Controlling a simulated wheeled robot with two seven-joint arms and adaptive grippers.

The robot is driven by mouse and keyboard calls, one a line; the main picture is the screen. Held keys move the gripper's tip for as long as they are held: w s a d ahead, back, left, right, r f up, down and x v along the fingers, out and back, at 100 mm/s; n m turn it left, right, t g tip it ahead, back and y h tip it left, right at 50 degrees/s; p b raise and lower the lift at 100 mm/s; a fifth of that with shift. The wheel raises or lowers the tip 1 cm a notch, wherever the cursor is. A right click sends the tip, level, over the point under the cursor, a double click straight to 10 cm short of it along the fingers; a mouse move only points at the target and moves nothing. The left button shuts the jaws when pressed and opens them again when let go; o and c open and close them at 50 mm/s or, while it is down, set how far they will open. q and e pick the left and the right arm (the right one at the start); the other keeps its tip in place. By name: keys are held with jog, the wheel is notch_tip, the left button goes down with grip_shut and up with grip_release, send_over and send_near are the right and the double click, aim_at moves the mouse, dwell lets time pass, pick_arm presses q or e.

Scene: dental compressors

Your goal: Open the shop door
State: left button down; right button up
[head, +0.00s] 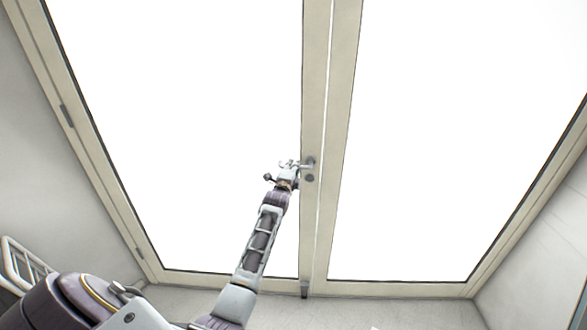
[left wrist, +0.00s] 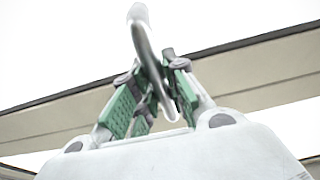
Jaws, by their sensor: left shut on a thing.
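The shop door is a pair of tall glazed leaves with beige frames, the left leaf (head: 314,90) and the right leaf (head: 341,90). They meet in the middle with a thin bright gap between them. A metal lever handle (head: 310,161) sits on the left leaf's inner stile. My left gripper (head: 288,165) is at this handle. In the left wrist view, the green-padded fingers of my left gripper (left wrist: 150,100) are shut on the curved metal handle (left wrist: 143,35), which passes between them. My right gripper is not in view.
A round lock cylinder (head: 310,178) sits below the handle. Hinges (head: 66,116) line the left side of the frame. A white rack (head: 24,265) stands at the lower left by the wall. Pale floor (head: 400,312) in front of the right leaf looks mostly clear.

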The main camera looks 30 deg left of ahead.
pick_arm(q)
jog(key=shift+f, duration=0.2)
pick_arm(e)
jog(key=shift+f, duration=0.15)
pick_arm(q)
jog(key=shift+d+f+n+b, duration=0.1)
jog(key=shift+f+n+b, duration=0.55)
jog(key=shift+n, duration=0.35)
jog(key=shift+w+d+f+n+t+y+b, duration=0.15)
jog(key=shift+f+n+b, duration=0.3)
jog(key=shift+n, duration=0.5)
jog(key=shift+w+d+f+n+t+y+b, duration=0.1)
jog(key=shift+d+f+n+y+b, duration=0.1)
jog(key=shift+f+n+b, duration=0.5)
jog(key=shift+w+d+f+n+t+y+b, duration=0.15)
jog(key=shift+n+b, duration=0.25)
jog(key=shift+n, duration=0.75)
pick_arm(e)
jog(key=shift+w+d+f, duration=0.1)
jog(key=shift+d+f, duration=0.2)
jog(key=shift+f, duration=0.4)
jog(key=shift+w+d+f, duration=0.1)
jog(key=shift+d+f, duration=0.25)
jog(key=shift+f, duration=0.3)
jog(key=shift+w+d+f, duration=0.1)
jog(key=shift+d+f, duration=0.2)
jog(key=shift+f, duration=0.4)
